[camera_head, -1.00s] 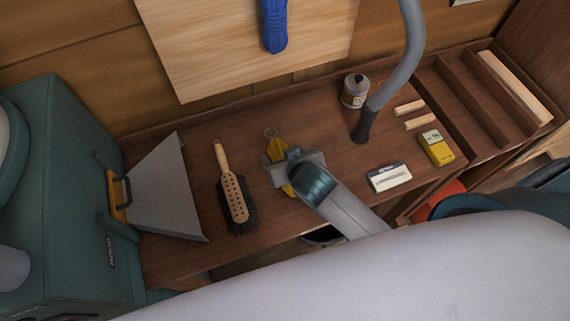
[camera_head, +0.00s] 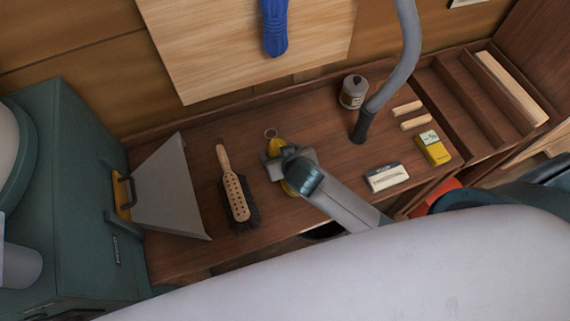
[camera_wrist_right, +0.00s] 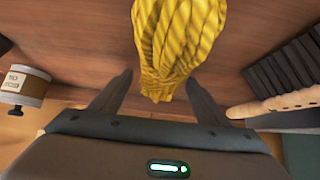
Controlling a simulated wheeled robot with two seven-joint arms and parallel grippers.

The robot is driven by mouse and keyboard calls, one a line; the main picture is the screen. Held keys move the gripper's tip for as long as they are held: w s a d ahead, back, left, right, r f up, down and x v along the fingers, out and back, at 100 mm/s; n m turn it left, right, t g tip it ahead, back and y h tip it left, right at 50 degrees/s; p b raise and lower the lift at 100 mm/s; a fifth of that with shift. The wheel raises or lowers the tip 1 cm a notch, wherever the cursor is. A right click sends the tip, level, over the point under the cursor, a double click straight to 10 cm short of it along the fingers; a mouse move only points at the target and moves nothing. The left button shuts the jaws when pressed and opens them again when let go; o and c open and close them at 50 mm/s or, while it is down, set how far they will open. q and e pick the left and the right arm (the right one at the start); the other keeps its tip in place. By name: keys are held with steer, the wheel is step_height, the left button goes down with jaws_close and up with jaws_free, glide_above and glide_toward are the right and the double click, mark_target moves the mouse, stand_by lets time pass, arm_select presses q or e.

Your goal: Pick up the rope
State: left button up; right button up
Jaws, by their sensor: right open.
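The yellow rope (camera_head: 277,146) lies as a bundled hank on the wooden bench, with a small ring at its far end. My right gripper (camera_head: 289,166) is above it and hides much of its middle; a little yellow shows on the near side. In the right wrist view the rope (camera_wrist_right: 178,40) is a twisted yellow bundle running from the top edge down between the fingers. My right gripper (camera_wrist_right: 160,84) is open there, one finger on each side of the rope's lower end, with gaps visible on both sides. My left gripper is not in view.
A brush (camera_head: 235,195) lies just left of the rope, and a dustpan (camera_head: 170,195) farther left. A can (camera_head: 354,91), a grey hose (camera_head: 405,60), a white box (camera_head: 387,177) and a yellow box (camera_head: 433,148) are to the right. Bare bench lies behind the rope.

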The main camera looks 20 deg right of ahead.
steer(key=c, duration=1.3)
steer(key=shift+r+b, duration=0.45)
steer(key=shift+r, duration=0.35)
step_height(320, 180, up, 2)
steer(key=shift+r+b, duration=0.2)
steer(key=shift+b, duration=0.35)
steer(key=d+r+b, duration=0.1)
steer(key=d+r, duration=0.1)
steer(key=d, duration=0.1)
steer(key=s+d+r+b, duration=0.1)
steer(key=d+r, duration=0.1)
steer(key=d, duration=0.2)
steer(key=s+d+r+b, duration=0.1)
steer(key=d+r, duration=0.2)
steer(key=d, duration=0.1)
steer(key=shift+s+d, duration=0.2)
steer(key=shift+d, duration=0.05)
